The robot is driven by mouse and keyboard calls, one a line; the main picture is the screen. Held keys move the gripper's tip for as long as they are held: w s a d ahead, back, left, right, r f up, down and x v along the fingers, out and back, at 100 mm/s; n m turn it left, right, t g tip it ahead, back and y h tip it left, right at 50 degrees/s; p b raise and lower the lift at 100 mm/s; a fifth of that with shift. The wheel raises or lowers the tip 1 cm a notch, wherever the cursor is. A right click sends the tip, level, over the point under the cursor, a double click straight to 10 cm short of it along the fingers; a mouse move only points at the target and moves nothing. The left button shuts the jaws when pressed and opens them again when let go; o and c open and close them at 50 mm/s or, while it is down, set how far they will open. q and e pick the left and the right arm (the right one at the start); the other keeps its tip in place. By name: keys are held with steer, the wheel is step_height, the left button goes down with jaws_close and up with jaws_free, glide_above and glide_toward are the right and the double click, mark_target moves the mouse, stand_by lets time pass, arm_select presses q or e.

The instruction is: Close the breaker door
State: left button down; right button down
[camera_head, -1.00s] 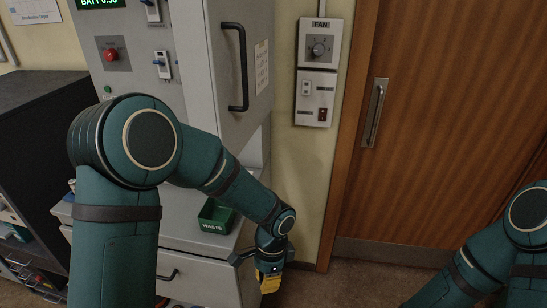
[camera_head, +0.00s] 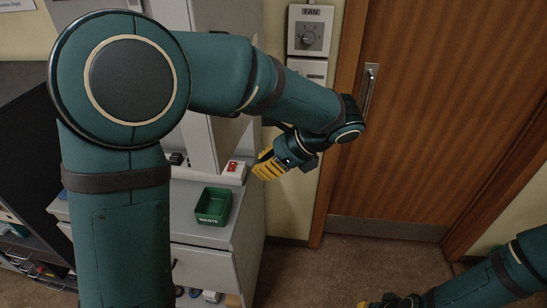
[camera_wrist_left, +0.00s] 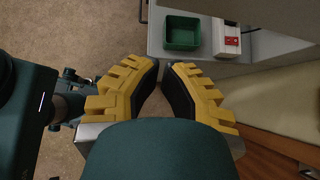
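The breaker door (camera_head: 218,145) is a tall grey panel on the grey console, largely hidden behind my left arm in the head view. Its black handle does not show now. My left gripper (camera_head: 262,168) has yellow fingers and is just right of the door's lower part, in front of the wall. In the left wrist view the left gripper (camera_wrist_left: 161,66) has its fingertips nearly together, with nothing between them. I cannot tell if it touches the door. My right gripper (camera_head: 366,304) is only partly in view at the bottom edge; its fingers are unclear.
A green waste bin (camera_head: 213,205) and a white box with a red top (camera_head: 233,171) stand on the grey counter below the door. A fan control (camera_head: 310,32) is on the wall. A wooden door (camera_head: 430,110) is at the right. Floor in front is clear.

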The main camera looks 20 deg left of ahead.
arm_select(q)
steer(key=s+a+f, duration=0.1)
steer(key=a+f, duration=0.2)
steer(key=a, duration=0.4)
steer(key=shift+a+f, duration=0.15)
steer(key=shift+f, duration=0.1)
